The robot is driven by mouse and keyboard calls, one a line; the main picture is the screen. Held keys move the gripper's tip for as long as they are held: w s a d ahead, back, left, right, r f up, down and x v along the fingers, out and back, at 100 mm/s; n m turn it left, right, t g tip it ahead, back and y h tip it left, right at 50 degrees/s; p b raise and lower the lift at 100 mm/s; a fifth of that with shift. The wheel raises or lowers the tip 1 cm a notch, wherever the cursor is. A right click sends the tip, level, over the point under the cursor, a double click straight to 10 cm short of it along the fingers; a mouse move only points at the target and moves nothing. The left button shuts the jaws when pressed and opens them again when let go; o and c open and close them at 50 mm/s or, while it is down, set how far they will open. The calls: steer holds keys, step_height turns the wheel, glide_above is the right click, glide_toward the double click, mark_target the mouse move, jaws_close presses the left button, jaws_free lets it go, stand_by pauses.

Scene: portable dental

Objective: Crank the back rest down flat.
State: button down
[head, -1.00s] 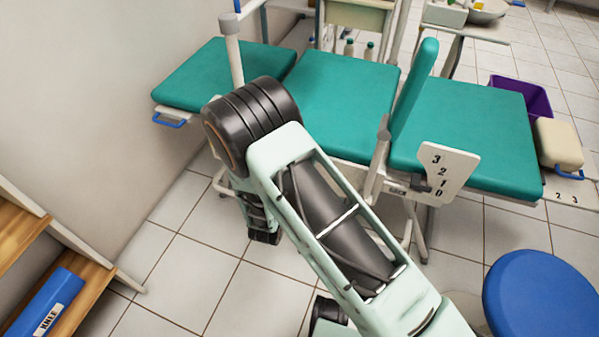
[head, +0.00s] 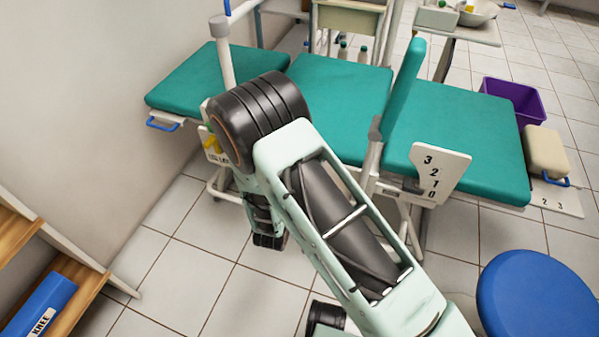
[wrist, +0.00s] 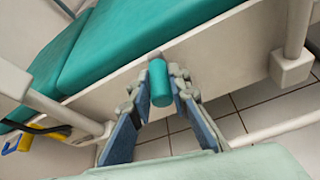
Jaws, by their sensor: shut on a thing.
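The couch has a flat teal left pad (head: 205,78), a teal middle pad (head: 335,95) and a teal right pad (head: 455,150) with a beige cushion beyond it. The right pad, apparently the back rest, lies nearly flat. A white plate marked 3, 2, 1, 0 (head: 438,172) stands at its near side. In the wrist view, my gripper (wrist: 160,85) is shut on a short teal cylindrical grip (wrist: 159,88), apparently the crank handle, beside the couch's pale side rail (wrist: 225,62). In the head view my arm hides the gripper and the grip.
A narrow teal panel (head: 405,88) stands upright between the middle and right pads. A blue round stool (head: 540,295) is at the lower right. Wooden shelves (head: 75,290) and a wall are at the left. A purple bin (head: 515,95) stands behind. Tiled floor is clear in front.

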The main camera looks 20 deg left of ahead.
steer(key=shift+s+d+f, duration=0.1)
steer(key=shift+d+f, duration=0.25)
steer(key=c, duration=1.8)
jaws_free()
steer(key=shift+a+r, duration=0.1)
steer(key=shift+a, duration=0.05)
steer(key=v, duration=1.2)
